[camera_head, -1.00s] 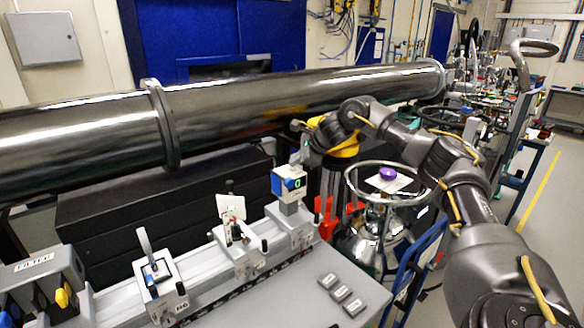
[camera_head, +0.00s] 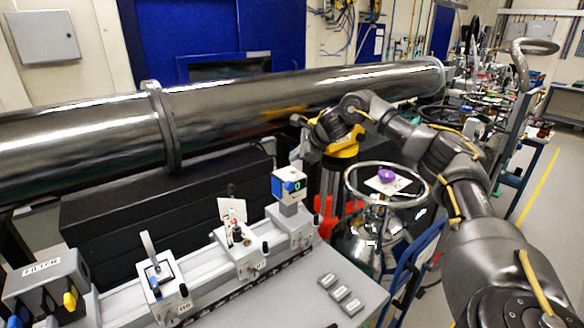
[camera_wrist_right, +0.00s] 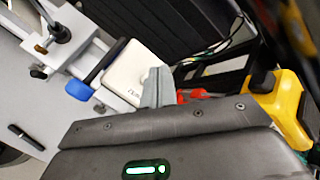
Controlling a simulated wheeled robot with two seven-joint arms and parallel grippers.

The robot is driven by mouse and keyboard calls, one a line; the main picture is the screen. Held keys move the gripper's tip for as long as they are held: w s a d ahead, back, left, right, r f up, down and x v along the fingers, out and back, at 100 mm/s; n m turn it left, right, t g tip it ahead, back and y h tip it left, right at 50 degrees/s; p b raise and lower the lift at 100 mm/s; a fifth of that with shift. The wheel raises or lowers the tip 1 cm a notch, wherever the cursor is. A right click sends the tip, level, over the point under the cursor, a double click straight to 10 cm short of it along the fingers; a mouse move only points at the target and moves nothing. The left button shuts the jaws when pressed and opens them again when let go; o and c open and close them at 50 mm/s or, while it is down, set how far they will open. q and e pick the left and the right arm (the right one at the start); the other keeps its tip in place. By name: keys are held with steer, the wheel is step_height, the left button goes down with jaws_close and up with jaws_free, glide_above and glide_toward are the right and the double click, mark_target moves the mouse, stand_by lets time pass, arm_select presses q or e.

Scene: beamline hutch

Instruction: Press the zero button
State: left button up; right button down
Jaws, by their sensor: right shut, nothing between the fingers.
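I cannot make out a separate zero button. My right gripper (camera_head: 297,160) is just above and behind the head. In the wrist view its shut, empty fingers (camera_wrist_right: 157,80) overlap the right edge of the pale top. I cannot tell whether they touch it. My left gripper is out of view.
Several carriages, one holding a white card (camera_head: 232,210), stand along the grey rail. A filter box (camera_head: 45,287) is at lower left. The long metal tube (camera_head: 300,95) runs behind. A ringed metal vessel (camera_head: 387,188) stands right. Small grey blocks (camera_head: 340,293) lie on the table.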

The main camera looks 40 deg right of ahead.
mark_target(295, 170)
step_height(295, 170, up, 4)
steer(key=p, duration=0.3)
stand_by(0.3)
steer(key=shift+a+f, duration=0.1)
stand_by(0.4)
